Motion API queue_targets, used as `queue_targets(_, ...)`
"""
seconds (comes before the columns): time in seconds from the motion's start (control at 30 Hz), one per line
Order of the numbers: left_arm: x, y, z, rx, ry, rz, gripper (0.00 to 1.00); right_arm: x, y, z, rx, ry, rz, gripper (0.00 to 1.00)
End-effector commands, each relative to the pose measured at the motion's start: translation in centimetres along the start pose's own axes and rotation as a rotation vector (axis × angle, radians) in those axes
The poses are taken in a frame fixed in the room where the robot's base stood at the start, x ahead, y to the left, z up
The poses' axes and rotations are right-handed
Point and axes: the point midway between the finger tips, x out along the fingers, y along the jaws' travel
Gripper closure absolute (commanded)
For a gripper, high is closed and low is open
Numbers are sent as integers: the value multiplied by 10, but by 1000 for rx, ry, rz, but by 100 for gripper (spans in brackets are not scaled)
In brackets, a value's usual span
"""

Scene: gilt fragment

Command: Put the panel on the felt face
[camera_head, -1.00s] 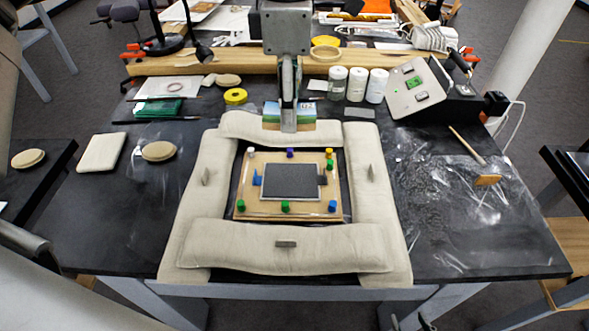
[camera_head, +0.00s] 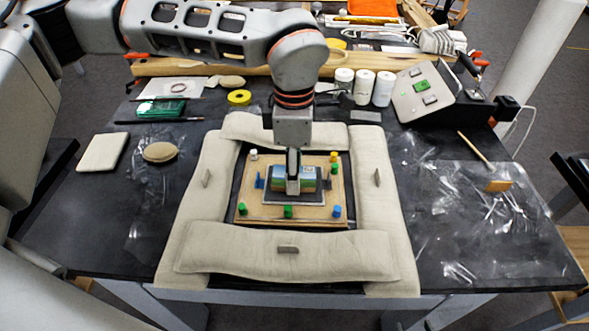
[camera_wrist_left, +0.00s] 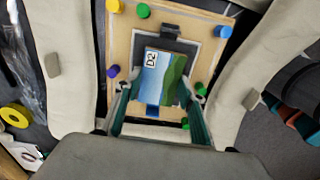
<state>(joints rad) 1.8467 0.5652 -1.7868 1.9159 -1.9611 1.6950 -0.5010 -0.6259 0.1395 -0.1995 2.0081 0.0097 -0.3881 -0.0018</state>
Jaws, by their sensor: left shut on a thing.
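The panel (camera_head: 281,178) is a small painted picture in blue and green; its "D2" label shows in the left wrist view (camera_wrist_left: 160,76). My left gripper (camera_head: 293,185) is shut on the panel from above, with its fingers (camera_wrist_left: 160,112) along two opposite sides. The felt face (camera_head: 291,199) is a dark grey rectangle on a wooden board. The panel is over the felt face, inside its outline; I cannot tell whether they touch. The panel looks turned slightly from the felt's edges in the wrist view. My right gripper is not clearly visible.
The wooden board (camera_head: 268,212) carries several coloured pegs, a blue clip (camera_head: 259,181) and a dark clip (camera_head: 327,183). Beige padded cushions (camera_head: 230,262) frame it. A control box (camera_head: 422,88) and white jars (camera_head: 362,87) stand behind right. A brush (camera_head: 474,147) lies right.

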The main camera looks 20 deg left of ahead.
Motion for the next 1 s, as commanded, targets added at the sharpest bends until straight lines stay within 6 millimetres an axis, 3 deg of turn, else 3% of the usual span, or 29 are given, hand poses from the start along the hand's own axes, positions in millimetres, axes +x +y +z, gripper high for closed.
queue_targets(0.37,4,0,0,0,0,2,82,-2,-1,3,-1,-5,-2,60)
queue_targets(0.4,4,0,0,0,0,2,58,-2,-2,4,-1,-7,-3,60)
queue_targets(0.47,4,0,0,0,0,2,44,-3,-2,5,0,-9,-4,60)
queue_targets(0.83,2,0,0,0,-1,3,44,-4,-3,5,1,-10,-5,60)
queue_targets(1.0,-17,1,0,0,-1,6,44,-4,-2,-1,0,-2,-3,60)
